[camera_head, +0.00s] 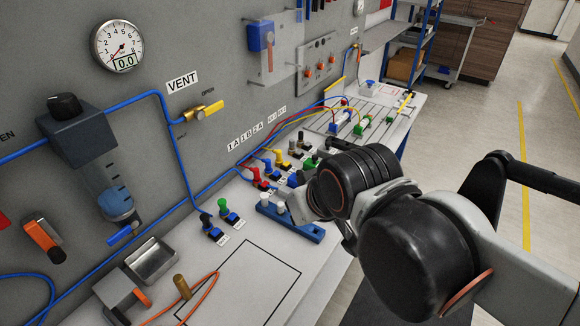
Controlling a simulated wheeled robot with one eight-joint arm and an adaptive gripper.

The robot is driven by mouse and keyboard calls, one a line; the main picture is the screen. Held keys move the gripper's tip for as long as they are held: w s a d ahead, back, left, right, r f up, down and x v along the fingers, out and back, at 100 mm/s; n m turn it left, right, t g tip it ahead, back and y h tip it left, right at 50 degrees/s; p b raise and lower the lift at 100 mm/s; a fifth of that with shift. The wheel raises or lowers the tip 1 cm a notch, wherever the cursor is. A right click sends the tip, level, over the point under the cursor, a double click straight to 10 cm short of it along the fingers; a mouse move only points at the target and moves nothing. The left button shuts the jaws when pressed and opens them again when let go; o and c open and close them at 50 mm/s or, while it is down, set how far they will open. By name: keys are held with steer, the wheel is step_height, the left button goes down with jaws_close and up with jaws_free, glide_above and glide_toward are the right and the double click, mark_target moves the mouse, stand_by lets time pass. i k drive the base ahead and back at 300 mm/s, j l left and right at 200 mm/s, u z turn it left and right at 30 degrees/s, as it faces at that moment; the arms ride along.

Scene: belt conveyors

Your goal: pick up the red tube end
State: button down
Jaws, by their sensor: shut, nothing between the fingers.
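The red tube end (257,174) stands in a small black fitting in the row of coloured fittings along the back of the bench (215,285). A thin tube runs from the row toward the far end of the bench. My gripper (296,204) is to the right of the red tube end and nearer the camera, over the blue rack. It looks shut and empty. My dark wrist hides most of its fingers, and I cannot tell the exact gap between it and the red tube end.
Blue, yellow and green tube ends (281,158) stand close beside the red one. A blue rack (312,235) with white pegs lies in front. A green knob fitting (222,206) stands left. The grey panel (215,60) rises behind.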

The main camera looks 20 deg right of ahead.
mark_target(256, 170)
steer(key=i+l+u, duration=0.2)
steer(key=l, duration=0.2)
steer(key=l+u, duration=0.45)
steer(key=l, duration=0.3)
steer(key=i, duration=0.05)
